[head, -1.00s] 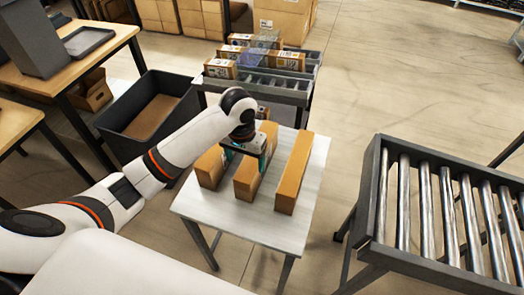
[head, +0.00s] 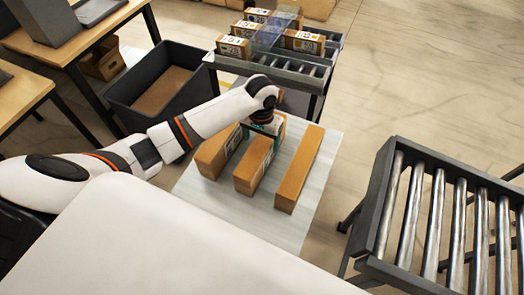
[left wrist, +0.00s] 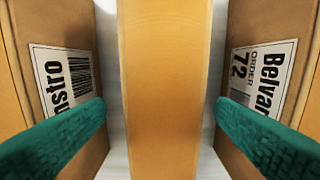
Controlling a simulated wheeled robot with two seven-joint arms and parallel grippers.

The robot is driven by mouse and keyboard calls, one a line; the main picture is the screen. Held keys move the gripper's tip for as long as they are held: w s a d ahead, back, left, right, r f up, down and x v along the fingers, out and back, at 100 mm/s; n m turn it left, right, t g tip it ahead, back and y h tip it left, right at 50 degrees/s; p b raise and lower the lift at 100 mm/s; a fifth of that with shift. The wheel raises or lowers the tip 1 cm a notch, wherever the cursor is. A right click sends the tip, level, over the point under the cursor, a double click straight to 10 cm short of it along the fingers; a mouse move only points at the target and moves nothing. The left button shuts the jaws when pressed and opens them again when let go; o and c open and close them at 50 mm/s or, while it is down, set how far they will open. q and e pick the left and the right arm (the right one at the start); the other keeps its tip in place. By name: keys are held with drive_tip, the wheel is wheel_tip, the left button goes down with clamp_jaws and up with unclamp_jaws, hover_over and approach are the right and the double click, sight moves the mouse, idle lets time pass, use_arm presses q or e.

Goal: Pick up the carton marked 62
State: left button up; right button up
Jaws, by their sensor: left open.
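Three tan cartons lie side by side on a white table (head: 202,200): a left one (head: 215,158), a middle one (head: 252,168) and a right one (head: 300,168). No number 62 is readable. My left gripper (head: 263,128) is open over the far part of the middle carton. In the left wrist view its teal fingers (left wrist: 162,128) stand either side of the middle carton (left wrist: 163,80), with gaps visible. There, the right-hand carton (left wrist: 268,22) has a label reading "ORDER 72"; the left-hand one (left wrist: 58,22) has a partly hidden label. My right gripper is out of view.
A rack (head: 270,78) with several labelled cartons stands behind the table. A dark bin (head: 125,92) is at the left. A roller conveyor (head: 385,205) stands at the right, with open floor behind it.

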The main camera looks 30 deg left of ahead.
use_arm(q)
wheel_tip(320, 180, down, 4)
drive_tip(key=shift+s+d+r+p, duration=0.1)
drive_tip(key=shift+s+d+p, duration=0.05)
drive_tip(key=shift+p, duration=0.4)
drive_tip(key=shift+f, duration=0.5)
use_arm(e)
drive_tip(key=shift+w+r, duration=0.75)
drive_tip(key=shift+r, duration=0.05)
use_arm(q)
drive_tip(key=shift+c, duration=1.1)
drive_tip(key=c, duration=1.2)
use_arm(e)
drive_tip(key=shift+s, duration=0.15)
